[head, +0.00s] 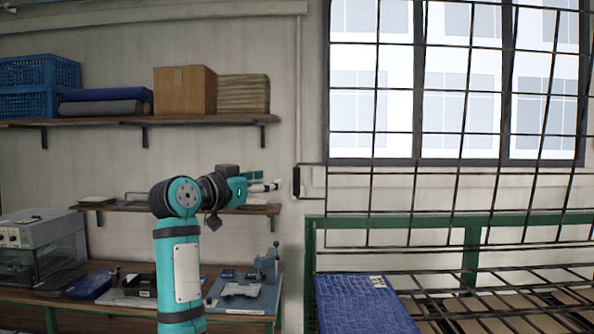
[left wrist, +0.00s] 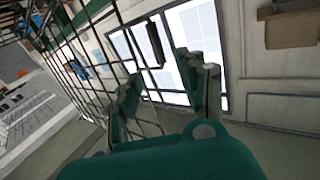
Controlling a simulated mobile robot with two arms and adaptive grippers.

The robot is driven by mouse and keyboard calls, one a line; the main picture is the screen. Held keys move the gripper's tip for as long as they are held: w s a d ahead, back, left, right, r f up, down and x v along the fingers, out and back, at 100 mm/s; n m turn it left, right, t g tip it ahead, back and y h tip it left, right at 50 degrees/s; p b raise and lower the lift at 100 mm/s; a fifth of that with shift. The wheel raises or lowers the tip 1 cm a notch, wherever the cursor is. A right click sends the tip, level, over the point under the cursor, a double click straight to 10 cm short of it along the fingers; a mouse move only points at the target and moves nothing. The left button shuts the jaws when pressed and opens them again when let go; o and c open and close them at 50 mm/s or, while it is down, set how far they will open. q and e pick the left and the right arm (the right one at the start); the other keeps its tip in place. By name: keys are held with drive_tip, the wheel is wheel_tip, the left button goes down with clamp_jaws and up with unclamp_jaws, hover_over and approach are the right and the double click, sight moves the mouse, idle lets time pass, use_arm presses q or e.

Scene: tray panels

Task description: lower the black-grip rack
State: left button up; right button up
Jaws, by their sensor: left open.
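The black-grip rack (head: 375,205) is a dark wire grid standing raised, nearly upright, in front of the window in the head view. Its black grip (head: 296,181) sticks out at its left edge. My left gripper (head: 274,184) is just left of the grip, a small gap apart, pointing at it. In the left wrist view the black grip (left wrist: 155,45) shows beyond and between the open fingers of my left gripper (left wrist: 160,90), with the wire grid to its left. Nothing is held. My right gripper is not in view.
A green frame (head: 390,220) with lowered wire racks stands below, with a blue textured slab (head: 362,304) at its left. Wall shelves (head: 190,119) hold boxes and blue crates (head: 40,75). A workbench with a grey machine (head: 40,240) stands at the left.

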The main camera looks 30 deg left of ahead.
sight(294, 177)
use_arm(q)
drive_tip(key=w+p, duration=0.1)
drive_tip(key=w, duration=0.2)
drive_tip(key=w+d+p, duration=0.1)
drive_tip(key=w+p, duration=0.1)
drive_tip(key=w, duration=0.2)
drive_tip(key=w+p, duration=0.2)
drive_tip(key=w, duration=0.2)
drive_tip(key=shift+w+d+r, duration=0.1)
drive_tip(key=shift+d, duration=0.3)
drive_tip(key=shift+w+d+p, duration=0.1)
drive_tip(key=shift+w+p, duration=0.25)
drive_tip(key=shift+w, duration=0.1)
clamp_jaws()
drive_tip(key=shift+f, duration=0.2)
drive_tip(key=shift+w+f, duration=0.1)
drive_tip(key=shift+w, duration=0.05)
